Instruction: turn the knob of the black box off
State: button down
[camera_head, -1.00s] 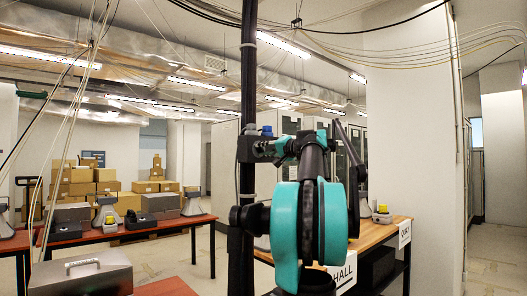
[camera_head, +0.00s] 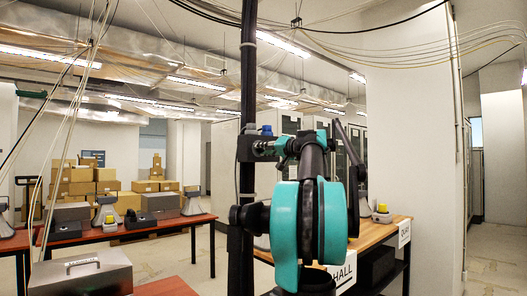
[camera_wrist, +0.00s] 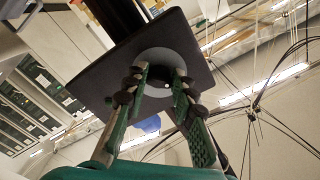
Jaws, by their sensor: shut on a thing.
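The black box (camera_wrist: 128,62) is a dark square plate in the wrist view, with a round grey knob (camera_wrist: 172,62) on its face. My gripper (camera_wrist: 160,80) has its two green fingers on either side of the knob's middle, shut on it. The fingertips hide part of the knob, so I cannot tell which way it is set. In the head view the black box (camera_head: 244,149) is fixed to a tall black post, and my gripper (camera_head: 263,148) reaches it from the right. The knob is too small and covered to make out there.
The black post (camera_head: 248,80) stands upright in front of me. A wooden table (camera_head: 385,238) with small devices is at the right. Red-topped tables (camera_head: 165,225) and stacked cardboard boxes (camera_head: 85,180) are at the left. A grey metal box (camera_head: 82,275) sits at the lower left.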

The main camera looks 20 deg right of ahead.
jog(key=c, duration=1.2)
grip_release()
jog(key=v, duration=1.2)
